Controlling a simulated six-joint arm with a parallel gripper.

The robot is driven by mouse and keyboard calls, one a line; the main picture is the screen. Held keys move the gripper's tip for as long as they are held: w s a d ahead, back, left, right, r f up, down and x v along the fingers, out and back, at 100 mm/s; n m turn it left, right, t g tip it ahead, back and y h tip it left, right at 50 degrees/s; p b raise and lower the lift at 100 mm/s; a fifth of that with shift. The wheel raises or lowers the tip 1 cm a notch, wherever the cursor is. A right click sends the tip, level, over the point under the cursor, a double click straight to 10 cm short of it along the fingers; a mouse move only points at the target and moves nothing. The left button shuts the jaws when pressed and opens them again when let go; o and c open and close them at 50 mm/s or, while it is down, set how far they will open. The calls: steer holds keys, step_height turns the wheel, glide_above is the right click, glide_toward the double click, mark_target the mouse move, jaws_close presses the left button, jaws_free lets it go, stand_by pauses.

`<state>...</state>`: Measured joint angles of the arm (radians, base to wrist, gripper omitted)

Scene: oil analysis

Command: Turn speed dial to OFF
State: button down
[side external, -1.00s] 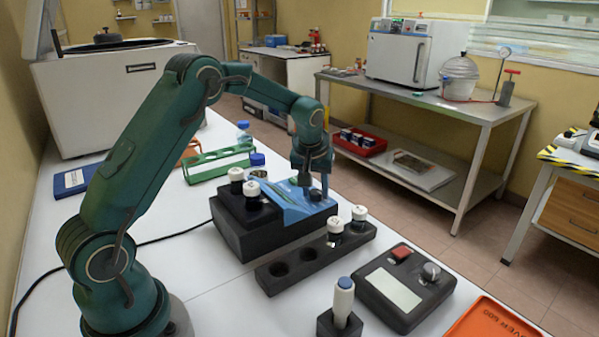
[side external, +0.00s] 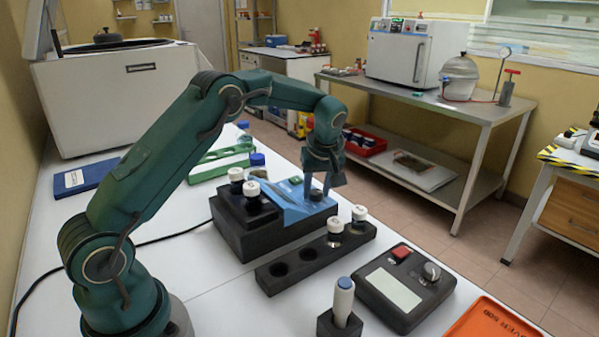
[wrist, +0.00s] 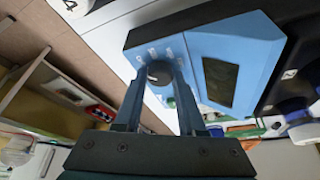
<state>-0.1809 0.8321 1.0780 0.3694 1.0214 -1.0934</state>
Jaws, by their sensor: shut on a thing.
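The speed dial (wrist: 159,70) is a dark round knob on the white-marked end of a blue sloped panel (wrist: 258,62), beside a dark display (wrist: 220,82). My gripper (wrist: 160,79) has one finger on each side of the dial and is shut on it. In the side view my gripper (side external: 317,190) reaches down tilted onto the blue panel (side external: 290,212) of the black stirring unit (side external: 238,232). The dial's pointer and the small white labels are too small to read, so its setting cannot be told.
White-capped vials (side external: 253,189) stand on the unit, close to my gripper. A black vial rack (side external: 275,287) stands in front. A control box (side external: 398,308) with a red button, a pen-like tool (side external: 343,300) and an orange tray (side external: 490,322) are nearer the front.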

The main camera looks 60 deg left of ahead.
steer(key=c, duration=0.5)
jaws_free()
steer(key=shift+v, duration=2.55)
steer(key=shift+r, duration=0.1)
